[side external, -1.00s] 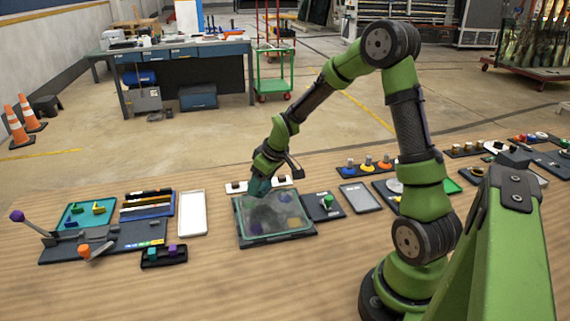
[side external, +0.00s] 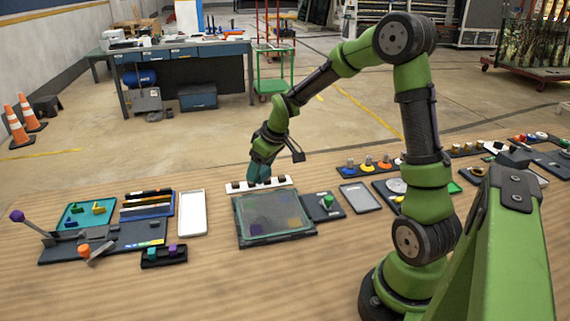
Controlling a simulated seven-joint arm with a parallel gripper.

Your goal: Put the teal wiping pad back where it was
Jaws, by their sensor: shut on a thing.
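The teal wiping pad (side external: 259,172) is in my gripper (side external: 262,158), at the white strip with dark blocks (side external: 237,186) behind the framed panel. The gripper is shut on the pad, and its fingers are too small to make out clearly. The pad's lower end is at or just above the strip; I cannot tell whether it touches. The framed panel (side external: 272,216) lies in front, with a translucent grey surface, a green inner edge and faint purple and yellow shapes under it.
A dark board with a green-topped knob (side external: 326,203) and a grey plate (side external: 360,198) are right of the panel. A white tray (side external: 192,212) is to its left. A lever board (side external: 110,240) stands farther left. Bare wood lies in front.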

